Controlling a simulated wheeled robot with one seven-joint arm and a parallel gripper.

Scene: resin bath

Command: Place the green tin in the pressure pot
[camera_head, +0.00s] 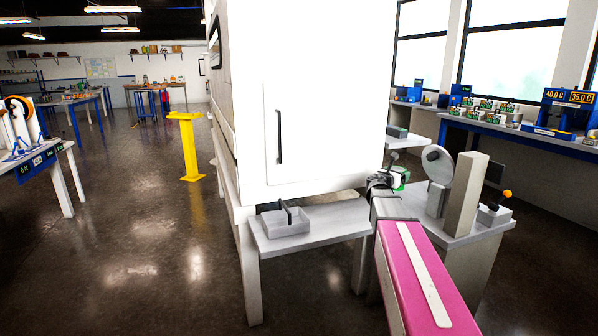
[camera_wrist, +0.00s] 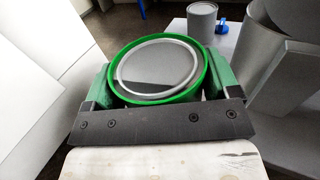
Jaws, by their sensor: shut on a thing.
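The green tin (camera_wrist: 150,72) fills the middle of the wrist view, with a bright green rim and a grey round top. My gripper (camera_wrist: 158,85) is shut on it, one green-padded finger on each side. In the head view the tin (camera_head: 401,177) shows as a small green patch beyond my gripper (camera_head: 383,182), which partly hides it. The pressure pot (camera_head: 437,200) appears to be the grey body on the stand to the right, with a round disc-shaped lid (camera_head: 438,165) standing upright. The tin is left of it and apart. The pot's inside is hidden.
A tall grey block (camera_head: 466,195) and a control box with an orange knob (camera_head: 495,212) stand beside the pot. A grey can (camera_wrist: 201,22) shows in the wrist view.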

